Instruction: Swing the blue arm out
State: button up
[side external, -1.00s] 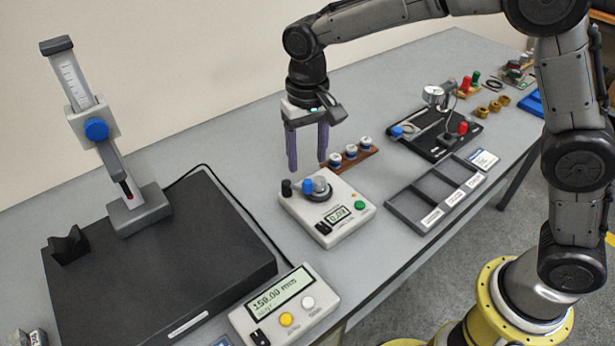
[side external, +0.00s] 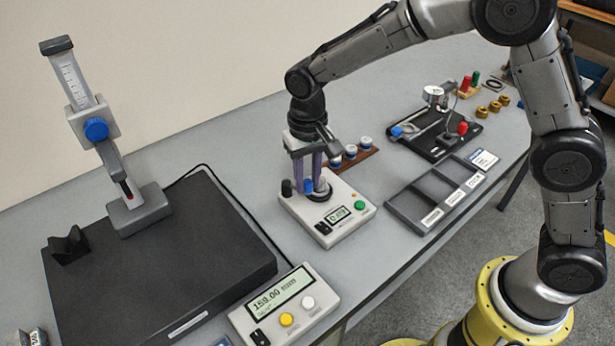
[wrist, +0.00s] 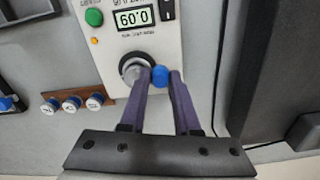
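A small white instrument box (side external: 345,222) stands mid-table with a display, a green button and a grey round hub (wrist: 136,70). A short blue upright piece (side external: 308,186), apparently the end of the blue arm, stands beside the hub. In the wrist view the blue piece (wrist: 159,76) sits between my fingertips, which lie close against both its sides. My gripper (side external: 308,178) points down over the box, its purple fingers drawn in on the blue piece. The rest of the arm is hidden by the fingers.
Several blue-and-white capped pieces (side external: 350,151) sit on a brown rack just behind. A grey compartment tray (side external: 437,190) lies to the right, and a dark granite plate (side external: 160,265) to the left.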

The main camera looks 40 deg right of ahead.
grip_shut()
jog(key=shift+s+a+m, duration=0.1)
jog(key=shift+a+m, duration=0.25)
jog(key=shift+m, duration=0.45)
jog(key=shift+a+m, duration=0.35)
jog(key=shift+m, duration=0.45)
jog(key=shift+a+m, duration=0.35)
jog(key=shift+m, duration=0.45)
jog(key=shift+a+m, duration=0.35)
jog(key=shift+m, duration=0.45)
jog(key=o, duration=0.6)
grip_release()
jog(key=shift+o, duration=0.2)
